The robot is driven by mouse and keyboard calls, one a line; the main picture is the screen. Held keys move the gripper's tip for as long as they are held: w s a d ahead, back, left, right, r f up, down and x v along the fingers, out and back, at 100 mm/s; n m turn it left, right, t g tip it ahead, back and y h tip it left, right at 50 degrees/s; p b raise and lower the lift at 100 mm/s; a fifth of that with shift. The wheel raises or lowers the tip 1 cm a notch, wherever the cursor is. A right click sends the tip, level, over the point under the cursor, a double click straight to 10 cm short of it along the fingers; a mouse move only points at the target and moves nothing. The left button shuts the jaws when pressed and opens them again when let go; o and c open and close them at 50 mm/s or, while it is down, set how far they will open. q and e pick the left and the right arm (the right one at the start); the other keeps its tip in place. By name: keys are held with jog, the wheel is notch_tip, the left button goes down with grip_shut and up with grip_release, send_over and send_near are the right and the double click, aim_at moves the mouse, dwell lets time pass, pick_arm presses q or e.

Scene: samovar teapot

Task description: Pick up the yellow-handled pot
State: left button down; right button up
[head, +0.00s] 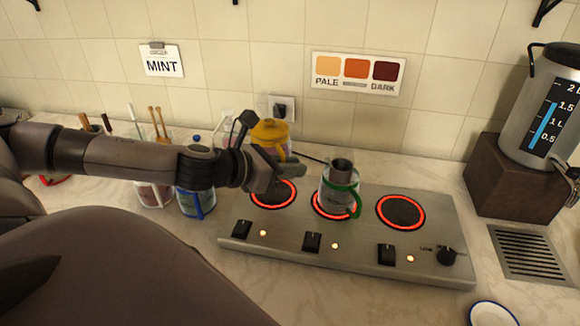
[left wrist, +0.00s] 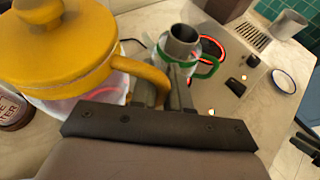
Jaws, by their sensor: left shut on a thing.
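The yellow-handled pot (head: 270,132) has a yellow lid and shows behind my left gripper (head: 290,170), near the left burner. Its lower part is mostly hidden in the head view. In the left wrist view the yellow-handled pot (left wrist: 60,50) fills the upper left, with its handle (left wrist: 148,72) curving down to the fingers. My left gripper (left wrist: 162,92) is shut on that handle. I cannot tell whether the pot's base touches anything. My right gripper is not in view.
A green-handled pot (head: 341,185) stands on the middle glowing burner, close to my left gripper. The right burner (head: 401,212) is bare and glowing. A blue-handled jar (head: 196,200) stands left of the stove (head: 345,245). A large metal urn (head: 540,110) stands at right.

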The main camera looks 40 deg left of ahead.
pick_arm(q)
notch_tip(320, 180, up, 11)
jog(key=shift+r, duration=0.2)
dwell(0.5)
jog(key=shift+a, duration=0.1)
